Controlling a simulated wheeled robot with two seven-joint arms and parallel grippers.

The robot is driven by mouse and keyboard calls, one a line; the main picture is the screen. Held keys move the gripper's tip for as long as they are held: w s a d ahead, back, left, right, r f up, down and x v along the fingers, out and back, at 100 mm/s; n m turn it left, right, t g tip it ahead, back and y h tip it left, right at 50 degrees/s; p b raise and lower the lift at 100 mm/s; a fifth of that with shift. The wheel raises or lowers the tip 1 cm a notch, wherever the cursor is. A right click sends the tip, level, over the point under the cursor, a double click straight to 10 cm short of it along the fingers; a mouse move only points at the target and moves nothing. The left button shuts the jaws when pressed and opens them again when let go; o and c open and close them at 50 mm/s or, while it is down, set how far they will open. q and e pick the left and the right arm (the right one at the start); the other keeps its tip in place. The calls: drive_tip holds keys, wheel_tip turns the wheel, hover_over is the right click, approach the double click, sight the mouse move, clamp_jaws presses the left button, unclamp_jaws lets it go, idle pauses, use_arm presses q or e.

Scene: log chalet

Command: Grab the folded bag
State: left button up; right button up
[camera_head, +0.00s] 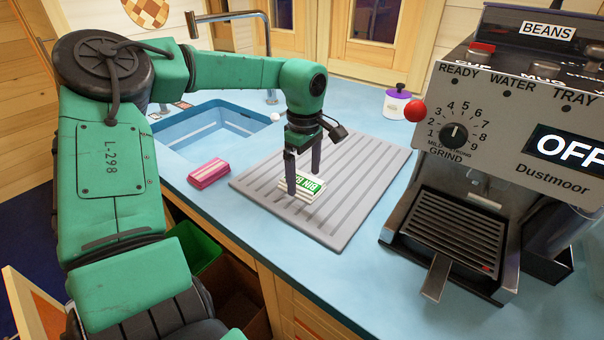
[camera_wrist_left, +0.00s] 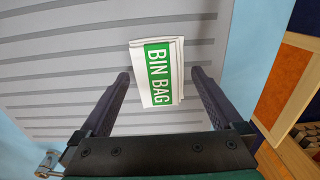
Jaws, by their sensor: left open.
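The folded bag (camera_head: 310,183) is a small white bundle with a green label reading "BIN BAG". It lies on the grey ribbed drainboard (camera_head: 352,190) beside the sink. It also shows in the left wrist view (camera_wrist_left: 174,88), lying between the finger tips. My left gripper (camera_head: 303,178) points down at the bag with its fingers apart, one on each side. In the left wrist view a gap shows between the bag and each finger of the left gripper (camera_wrist_left: 163,85). My right gripper is in neither view.
A pink and white packet (camera_head: 208,174) lies left of the drainboard, near the counter's front edge. The blue sink (camera_head: 193,125) is behind it. A coffee machine (camera_head: 480,150) stands at the right. A white jar (camera_head: 396,104) with a purple lid stands at the back.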

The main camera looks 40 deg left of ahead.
use_arm(q)
drive_tip(key=shift+w+f, duration=0.1)
drive_tip(key=shift+f, duration=0.65)
drive_tip(key=c, duration=1)
drive_tip(key=shift+r, duration=0.1)
drive_tip(key=shift+c, duration=0.2)
